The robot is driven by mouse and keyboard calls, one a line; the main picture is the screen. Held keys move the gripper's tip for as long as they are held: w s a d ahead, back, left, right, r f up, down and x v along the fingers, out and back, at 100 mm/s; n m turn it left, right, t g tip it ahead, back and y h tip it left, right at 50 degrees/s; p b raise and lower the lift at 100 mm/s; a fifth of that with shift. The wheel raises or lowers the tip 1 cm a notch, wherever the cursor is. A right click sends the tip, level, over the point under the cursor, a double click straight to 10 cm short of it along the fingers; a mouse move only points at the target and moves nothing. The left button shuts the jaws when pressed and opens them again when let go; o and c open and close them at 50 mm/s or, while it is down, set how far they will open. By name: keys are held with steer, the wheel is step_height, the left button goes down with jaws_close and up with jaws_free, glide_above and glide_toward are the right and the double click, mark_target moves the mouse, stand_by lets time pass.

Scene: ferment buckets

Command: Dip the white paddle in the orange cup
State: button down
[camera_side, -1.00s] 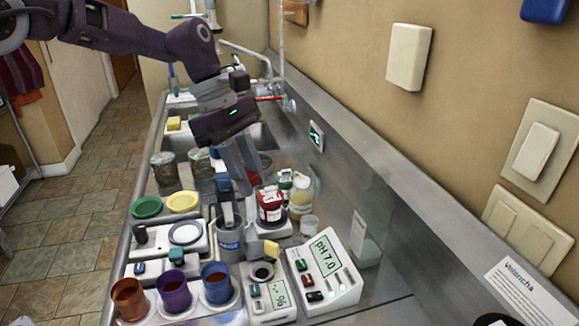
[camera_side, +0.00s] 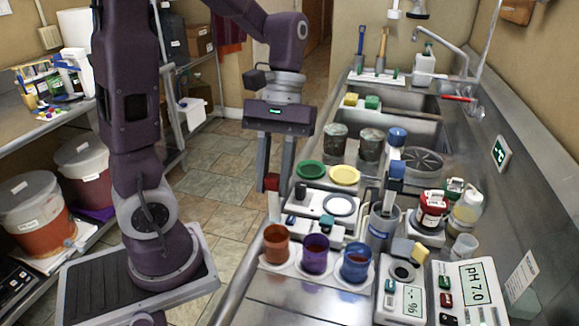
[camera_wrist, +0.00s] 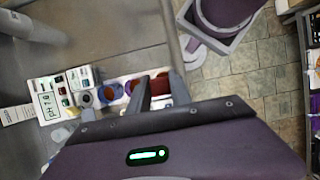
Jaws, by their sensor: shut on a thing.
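The orange cup (camera_side: 276,246) stands at the left end of a row of cups; its dark red-brown side also shows in the wrist view (camera_wrist: 161,86). My gripper (camera_side: 271,178) is above it, shut on the red block at the top of a paddle. The paddle's pale, whitish lower part (camera_side: 273,207) hangs upright from the block towards the cup. Its lower end is close to the cup's rim; I cannot tell whether it is inside. In the wrist view the fingers (camera_wrist: 160,92) line up with the cup, and the paddle is not clear there.
A purple cup (camera_side: 315,256) and a blue cup (camera_side: 356,263) stand right of the orange one. A grey pot (camera_side: 381,228) holds blue-topped tools (camera_side: 396,169). Green (camera_side: 310,170) and yellow (camera_side: 345,175) lids lie behind. A pH meter (camera_side: 467,288) is at the right.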

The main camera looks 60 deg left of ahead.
mark_target(276, 222)
steer(key=shift+f, duration=4.05)
steer(key=shift+r, duration=3.95)
